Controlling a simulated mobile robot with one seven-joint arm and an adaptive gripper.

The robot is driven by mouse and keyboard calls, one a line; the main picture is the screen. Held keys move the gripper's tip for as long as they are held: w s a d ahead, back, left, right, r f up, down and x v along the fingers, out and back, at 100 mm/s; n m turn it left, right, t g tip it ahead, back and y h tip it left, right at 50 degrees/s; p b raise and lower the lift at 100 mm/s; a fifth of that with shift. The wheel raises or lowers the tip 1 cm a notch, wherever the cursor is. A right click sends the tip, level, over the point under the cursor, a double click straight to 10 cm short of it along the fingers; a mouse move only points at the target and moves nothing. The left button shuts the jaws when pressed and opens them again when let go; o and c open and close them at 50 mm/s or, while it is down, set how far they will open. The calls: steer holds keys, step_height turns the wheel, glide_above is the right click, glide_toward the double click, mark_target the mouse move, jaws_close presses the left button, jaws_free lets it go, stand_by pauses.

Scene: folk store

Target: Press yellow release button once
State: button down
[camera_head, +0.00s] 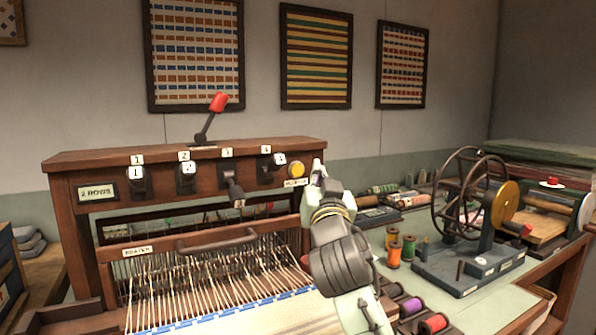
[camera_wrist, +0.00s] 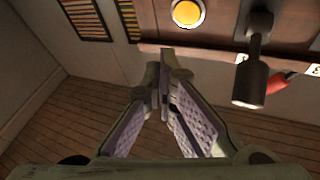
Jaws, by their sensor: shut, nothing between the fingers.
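The yellow release button (camera_head: 296,168) is a round button at the right end of the loom's front beam, above a small label. It also shows in the wrist view (camera_wrist: 187,13), near the top, with a pale ring around it. My gripper (camera_head: 318,168) is just right of the button in the head view. In the wrist view my gripper (camera_wrist: 165,60) has its fingertips together and empty, below the button in the picture and apart from it. The button's face is uncovered in both views.
The wooden loom (camera_head: 200,160) carries several numbered black levers; one dark lever (camera_wrist: 252,85) sticks out close to my gripper. A red-tipped lever (camera_head: 218,102) rises on top. Thread spools (camera_head: 408,248) and a winding wheel (camera_head: 465,195) stand on the table at right.

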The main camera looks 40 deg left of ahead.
steer(key=shift+w+a+p, duration=0.1)
steer(key=shift+w+a, duration=0.25)
steer(key=shift+a, duration=0.45)
steer(key=shift+w+a+p, duration=0.15)
steer(key=shift+w+a, duration=0.2)
steer(key=shift+a, duration=0.5)
steer(key=shift+w+a+p, duration=0.1)
steer(key=shift+w+a, duration=0.25)
steer(key=shift+a, duration=0.45)
steer(key=shift+a, duration=0.1)
steer(key=shift+w+a, duration=0.15)
steer(key=shift+a, duration=0.15)
steer(key=shift+w+a+p, duration=0.2)
steer(key=shift+a+p, duration=0.1)
steer(key=shift+a, duration=0.15)
steer(key=shift+d, duration=0.1)
stand_by(0.3)
steer(key=shift+s+d, duration=0.35)
steer(key=shift+d, duration=0.35)
steer(key=d, duration=0.1)
steer(key=s+d, duration=0.1)
steer(key=d, duration=0.1)
steer(key=s+d, duration=0.1)
steer(key=shift+d+b, duration=0.35)
